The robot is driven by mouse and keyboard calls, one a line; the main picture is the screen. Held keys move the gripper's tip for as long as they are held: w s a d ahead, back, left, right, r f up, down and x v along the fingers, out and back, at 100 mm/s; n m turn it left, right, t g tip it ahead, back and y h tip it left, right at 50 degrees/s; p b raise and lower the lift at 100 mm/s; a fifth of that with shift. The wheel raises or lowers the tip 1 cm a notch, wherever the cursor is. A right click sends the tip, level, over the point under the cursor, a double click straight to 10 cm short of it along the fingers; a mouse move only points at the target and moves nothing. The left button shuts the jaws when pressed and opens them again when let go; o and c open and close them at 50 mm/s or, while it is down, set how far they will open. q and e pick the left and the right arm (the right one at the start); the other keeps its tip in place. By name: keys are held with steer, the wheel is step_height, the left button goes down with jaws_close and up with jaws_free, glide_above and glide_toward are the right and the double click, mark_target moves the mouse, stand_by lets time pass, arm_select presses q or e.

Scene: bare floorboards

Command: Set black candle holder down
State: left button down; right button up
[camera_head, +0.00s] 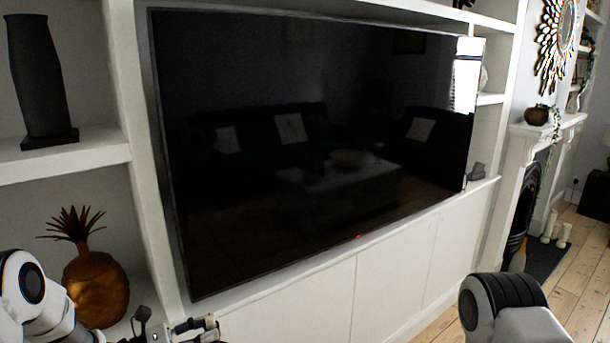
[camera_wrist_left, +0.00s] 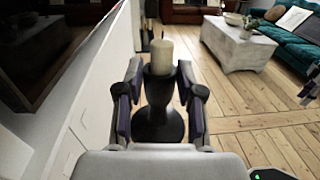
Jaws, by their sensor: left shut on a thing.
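The black candle holder (camera_wrist_left: 158,122) shows in the left wrist view, with a pale candle (camera_wrist_left: 162,57) standing in its cup. My left gripper (camera_wrist_left: 160,88) is shut on the holder, one finger on each side of its upper part. The holder is above the floorboards, beside the white cabinet front. In the head view my left gripper (camera_head: 182,328) is cut off at the bottom edge, and I cannot make out the holder there.
A large dark television (camera_head: 320,150) stands on the white cabinet (camera_head: 300,305). A brown pineapple ornament (camera_head: 97,288) and a black vase (camera_head: 38,80) stand on left shelves. Several candles (camera_head: 555,228) stand by the fireplace. A white table (camera_wrist_left: 238,46) and teal sofa (camera_wrist_left: 290,42) stand behind open floorboards.

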arm_select(q)
steer(key=s+d+f, duration=0.1)
steer(key=s+f, duration=0.1)
steer(key=s, duration=0.6)
steer(key=s+d+f+n+t+y, duration=0.1)
steer(key=s+f, duration=0.1)
steer(key=s, duration=0.5)
steer(key=shift+s+t, duration=0.3)
steer(key=shift+s, duration=0.1)
steer(key=shift+d, duration=0.1)
steer(key=shift+r, duration=0.1)
